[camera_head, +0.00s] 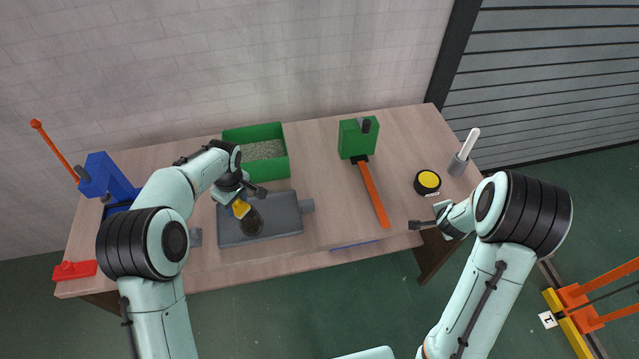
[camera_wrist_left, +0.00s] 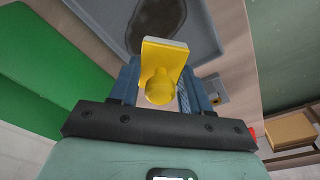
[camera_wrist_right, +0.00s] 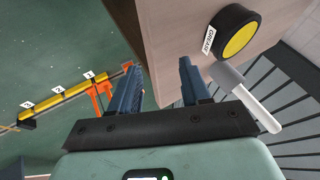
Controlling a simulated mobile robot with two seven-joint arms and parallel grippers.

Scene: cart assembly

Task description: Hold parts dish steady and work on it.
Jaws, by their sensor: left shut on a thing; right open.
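A shallow grey dish (camera_head: 288,217) with a tab at each end lies near the front of the table, left of centre. A dark oval patch (camera_head: 252,224) marks its floor. My left gripper (camera_head: 248,197) is above the dish, shut on a yellow tool (camera_head: 241,208). The left wrist view shows this tool (camera_wrist_left: 165,52) as a flat block with a round knob, between the fingers; whether it touches the dish is unclear. My right gripper (camera_head: 420,224) is open and empty by the table's front right edge; its spread fingers (camera_wrist_right: 158,80) show in the right wrist view.
A green bin (camera_head: 286,165) of grey bits stands behind the dish. A green block with an orange bar (camera_head: 374,195) is right of it. A yellow-topped black puck (camera_head: 427,182) and white-handled tool (camera_head: 470,142) stand far right. Blue (camera_head: 107,178) and red (camera_head: 75,270) blocks are left.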

